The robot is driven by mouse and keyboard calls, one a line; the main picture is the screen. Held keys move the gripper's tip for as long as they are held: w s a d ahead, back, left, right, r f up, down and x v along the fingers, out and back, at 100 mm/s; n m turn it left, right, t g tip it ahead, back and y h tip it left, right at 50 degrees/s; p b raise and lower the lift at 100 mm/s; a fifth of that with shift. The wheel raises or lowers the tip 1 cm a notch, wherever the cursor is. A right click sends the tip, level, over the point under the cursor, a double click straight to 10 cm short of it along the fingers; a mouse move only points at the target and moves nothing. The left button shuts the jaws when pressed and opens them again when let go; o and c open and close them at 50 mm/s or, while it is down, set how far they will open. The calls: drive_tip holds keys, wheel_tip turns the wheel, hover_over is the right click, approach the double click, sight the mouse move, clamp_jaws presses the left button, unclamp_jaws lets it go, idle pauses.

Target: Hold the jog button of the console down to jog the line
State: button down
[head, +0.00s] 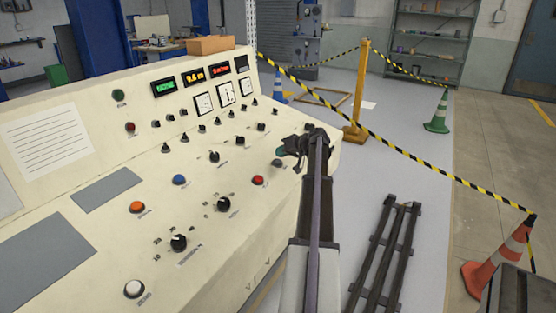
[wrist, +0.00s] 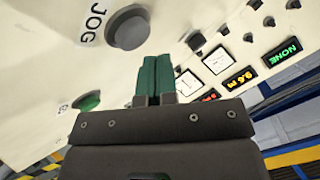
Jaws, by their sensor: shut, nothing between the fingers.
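The cream console (head: 110,215) has a sloped panel of buttons and knobs. The jog button is a round grey button (wrist: 127,27) next to the printed word JOG in the wrist view. In the head view the grey button (head: 277,163) is near the panel's right edge, just below my fingertips. My gripper (head: 283,151) is shut and empty, with its dark green fingers (wrist: 154,76) together. In the wrist view the fingertips appear just beside the grey button, to its lower right. I cannot tell whether they touch the panel.
A green button (wrist: 87,101) is left of my fingers in the wrist view. A red button (head: 259,180) and several knobs are close by in the head view. Lit displays (head: 193,76) top the panel. Striped tape (head: 400,161) and a dark rail frame (head: 385,255) are to the right.

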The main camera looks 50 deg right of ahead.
drive_tip(key=r+p, duration=0.2)
drive_tip(key=s+r+p, duration=0.1)
drive_tip(key=r+p, duration=0.1)
drive_tip(key=p, duration=0.1)
drive_tip(key=shift+r, duration=0.4)
